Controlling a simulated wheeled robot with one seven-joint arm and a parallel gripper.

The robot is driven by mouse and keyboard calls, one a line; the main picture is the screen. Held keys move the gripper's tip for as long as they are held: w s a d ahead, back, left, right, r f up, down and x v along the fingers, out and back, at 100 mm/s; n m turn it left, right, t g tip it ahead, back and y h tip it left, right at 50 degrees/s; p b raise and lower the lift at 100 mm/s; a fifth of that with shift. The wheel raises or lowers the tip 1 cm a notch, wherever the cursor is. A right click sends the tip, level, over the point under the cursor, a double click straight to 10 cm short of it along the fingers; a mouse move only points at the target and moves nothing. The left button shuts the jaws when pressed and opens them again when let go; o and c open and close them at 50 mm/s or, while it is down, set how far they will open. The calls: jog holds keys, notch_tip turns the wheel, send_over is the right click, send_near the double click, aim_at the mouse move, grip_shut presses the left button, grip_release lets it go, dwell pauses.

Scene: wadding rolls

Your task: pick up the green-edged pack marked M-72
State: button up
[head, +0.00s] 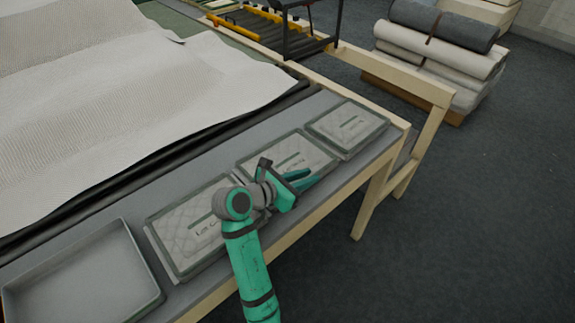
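Three flat, pale quilted packs with green edges lie in a row along the table's front strip: a left pack (182,232), a middle pack (315,157) and a right pack (347,128). Each has a label, but the print is too small to read, so I cannot tell which is M-72. My gripper (312,177) is over the front part of the middle pack, its fingers pointing right. The fingers look parted, with nothing seen between them. My arm hides part of the left pack's right side and the middle pack's near-left corner.
An empty grey tray (85,280) sits at the left of the strip. White wadding sheet (120,90) covers the table behind. A dark rack (308,40) and yellow-barred equipment stand at the back. Rolls (440,50) are stacked at upper right. The floor at right is clear.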

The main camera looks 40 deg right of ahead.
grip_shut()
